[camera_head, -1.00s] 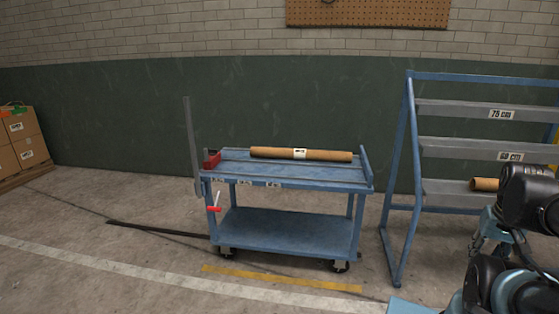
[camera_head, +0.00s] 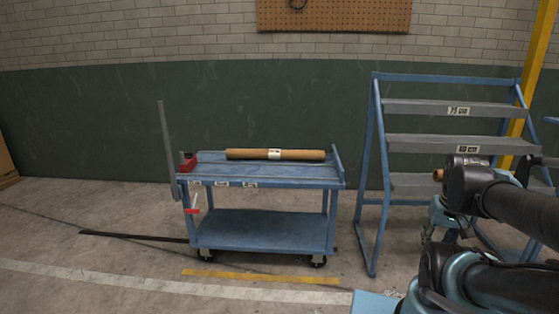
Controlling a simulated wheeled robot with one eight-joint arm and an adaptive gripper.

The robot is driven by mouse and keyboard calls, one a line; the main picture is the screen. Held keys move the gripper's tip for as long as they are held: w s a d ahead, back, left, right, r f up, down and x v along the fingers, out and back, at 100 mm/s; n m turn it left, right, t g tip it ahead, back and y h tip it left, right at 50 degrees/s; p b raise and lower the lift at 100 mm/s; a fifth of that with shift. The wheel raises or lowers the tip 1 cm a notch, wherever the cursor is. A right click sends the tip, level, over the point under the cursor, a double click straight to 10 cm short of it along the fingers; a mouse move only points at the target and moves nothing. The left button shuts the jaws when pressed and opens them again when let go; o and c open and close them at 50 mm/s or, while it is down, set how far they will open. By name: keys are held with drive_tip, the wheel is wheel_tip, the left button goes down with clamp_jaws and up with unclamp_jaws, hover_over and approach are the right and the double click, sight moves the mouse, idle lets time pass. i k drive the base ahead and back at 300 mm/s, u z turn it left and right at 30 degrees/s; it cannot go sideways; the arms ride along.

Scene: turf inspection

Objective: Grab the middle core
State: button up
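A long brown cardboard core (camera_head: 300,155) with a white label lies lengthwise across the top of the blue cart (camera_head: 265,229). The end of another brown core (camera_head: 438,175) shows at the lowest visible shelf of the blue rack (camera_head: 372,190), just left of my arm. The rest of that core is hidden behind my arm. Which core is the middle one I cannot tell. My arm fills the lower right, in front of the rack.
The upper rack shelves (camera_head: 420,106) look empty; the top one is marked 75 cm. A red piece (camera_head: 188,163) sits at the cart's left end by an upright grey bar (camera_head: 167,145). A yellow post (camera_head: 535,70) stands behind the rack. Floor in front is clear.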

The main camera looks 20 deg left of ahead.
sight(250, 155)
drive_tip(key=k, duration=0.25)
drive_tip(key=u, duration=1.1)
drive_tip(key=i, duration=0.5)
drive_tip(key=z, duration=2.25)
drive_tip(key=i, duration=0.8)
drive_tip(key=u, duration=0.05)
